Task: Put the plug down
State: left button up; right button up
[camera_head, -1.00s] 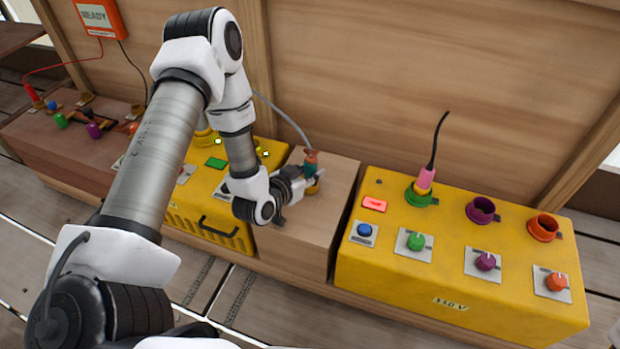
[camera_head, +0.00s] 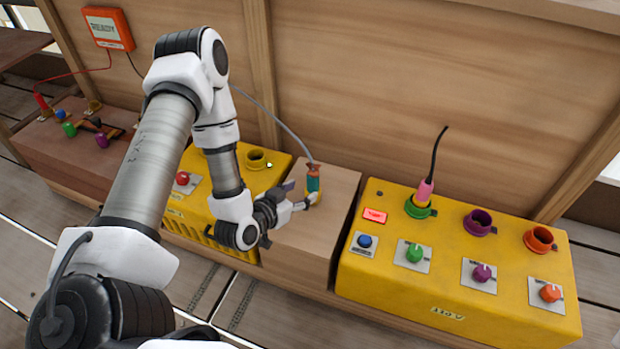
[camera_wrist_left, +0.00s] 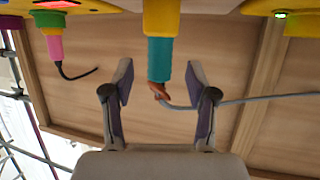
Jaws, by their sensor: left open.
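The plug (camera_head: 313,181), teal with an orange-brown top and a grey cord, stands upright in a yellow seat on the wooden block (camera_head: 333,216). My left gripper (camera_head: 301,194) is open beside it, its fingers pointing towards it. In the left wrist view, the plug's teal body (camera_wrist_left: 159,60) lies between the two spread fingers of the left gripper (camera_wrist_left: 161,82), with visible gaps on both sides. Its yellow seat (camera_wrist_left: 162,18) shows at the top edge. My right gripper is not in view.
On the right, a yellow box (camera_head: 389,285) has a pink plug (camera_head: 424,190) in its green socket, empty purple (camera_head: 479,222) and orange (camera_head: 540,239) sockets, and several knobs. Another yellow box (camera_head: 269,178) stands left of the block. A wooden wall rises behind.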

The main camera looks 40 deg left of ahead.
pick_arm(q)
jog(key=p+v, duration=0.1)
jog(key=v, duration=0.5)
jog(key=shift+p, duration=0.35)
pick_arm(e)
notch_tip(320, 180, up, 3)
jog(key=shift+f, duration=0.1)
